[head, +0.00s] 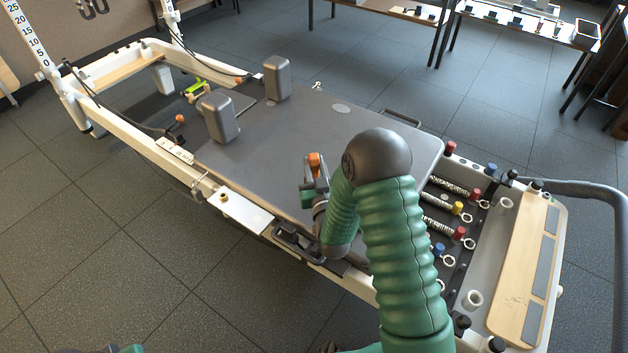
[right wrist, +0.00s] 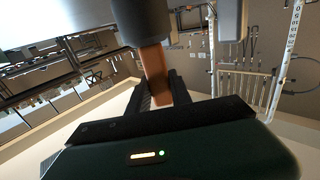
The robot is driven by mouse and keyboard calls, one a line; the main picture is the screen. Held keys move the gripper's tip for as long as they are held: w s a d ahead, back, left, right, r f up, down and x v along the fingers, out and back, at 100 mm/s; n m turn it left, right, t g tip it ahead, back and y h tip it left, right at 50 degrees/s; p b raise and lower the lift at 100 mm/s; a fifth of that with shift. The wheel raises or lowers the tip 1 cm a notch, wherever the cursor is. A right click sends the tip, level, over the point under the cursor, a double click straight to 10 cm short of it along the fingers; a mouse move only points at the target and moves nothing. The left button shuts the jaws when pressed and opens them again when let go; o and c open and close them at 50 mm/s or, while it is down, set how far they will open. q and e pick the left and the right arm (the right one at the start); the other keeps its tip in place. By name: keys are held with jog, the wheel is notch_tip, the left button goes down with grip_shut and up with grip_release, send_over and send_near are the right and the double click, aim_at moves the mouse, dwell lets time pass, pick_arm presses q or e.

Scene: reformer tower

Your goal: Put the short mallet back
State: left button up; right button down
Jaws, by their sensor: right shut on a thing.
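My right gripper (head: 314,175) is over the left half of the grey carriage, pointing away towards the shoulder rests. It is shut on an orange-brown piece, which I take to be the short mallet (head: 314,159). In the right wrist view the brown piece (right wrist: 156,76) stands out between the two dark fingers (right wrist: 162,90). Its far end meets a dark block in the picture; I cannot tell whether that block is a mallet head or a shoulder rest behind it.
Two grey shoulder rests (head: 218,118) (head: 277,79) stand on the carriage (head: 350,120). Springs with coloured ends (head: 440,202) and a wooden footplate (head: 518,262) are at the right. Tables with small objects (head: 530,22) stand at the back. The carriage's far side is clear.

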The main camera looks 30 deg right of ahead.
aim_at(315, 175)
notch_tip(315, 175, down, 3)
jog(key=shift+f+b, duration=0.1)
jog(key=shift+b, duration=0.5)
jog(key=shift+r, duration=0.2)
jog(key=c, duration=1.2)
grip_release()
jog(key=shift+o, duration=0.2)
jog(key=shift+s, duration=0.1)
